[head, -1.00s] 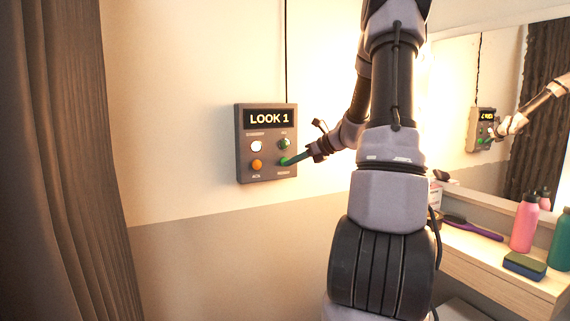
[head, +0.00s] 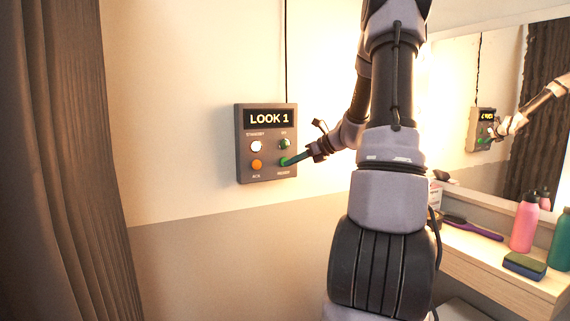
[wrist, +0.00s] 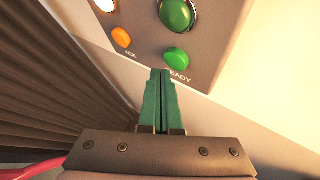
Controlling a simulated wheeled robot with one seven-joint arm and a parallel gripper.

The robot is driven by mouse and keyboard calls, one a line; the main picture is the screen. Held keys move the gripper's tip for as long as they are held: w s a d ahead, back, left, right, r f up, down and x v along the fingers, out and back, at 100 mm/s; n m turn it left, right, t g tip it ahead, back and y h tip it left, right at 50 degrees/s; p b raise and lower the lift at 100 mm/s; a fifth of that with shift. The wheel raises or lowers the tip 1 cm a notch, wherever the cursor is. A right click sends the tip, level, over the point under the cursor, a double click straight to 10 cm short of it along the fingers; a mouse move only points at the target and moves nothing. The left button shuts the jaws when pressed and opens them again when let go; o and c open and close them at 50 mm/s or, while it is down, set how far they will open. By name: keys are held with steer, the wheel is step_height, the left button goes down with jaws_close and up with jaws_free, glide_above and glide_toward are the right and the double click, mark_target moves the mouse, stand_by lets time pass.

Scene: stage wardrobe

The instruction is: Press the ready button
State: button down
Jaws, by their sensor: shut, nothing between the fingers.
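The ready button (wrist: 176,57) is a small bright green knob at the lower right of a grey wall panel (head: 245,176). The word READY stands below it in the wrist view. My gripper (wrist: 161,72) is shut and empty, its two teal fingers together. In the wrist view its tips lie just below and left of the button and cover the start of the label. In the head view my gripper (head: 290,160) reaches in from the right to the panel's lower right corner and overlaps the button. I cannot tell whether the tips touch it.
The panel's screen (head: 269,118) reads LOOK 1. A larger green button (wrist: 177,14), an orange button (wrist: 121,37) and a white button (head: 256,146) are close by. A curtain (head: 60,160) hangs left. A shelf (head: 480,262) with a pink bottle (head: 524,225) is right.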

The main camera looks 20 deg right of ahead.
steer(key=shift+w, duration=0.15)
steer(key=shift+w, duration=0.25)
steer(key=shift+w, duration=0.45)
stand_by(0.9)
steer(key=shift+s, duration=0.85)
steer(key=shift+s+d, duration=0.1)
steer(key=shift+s, duration=2.4)
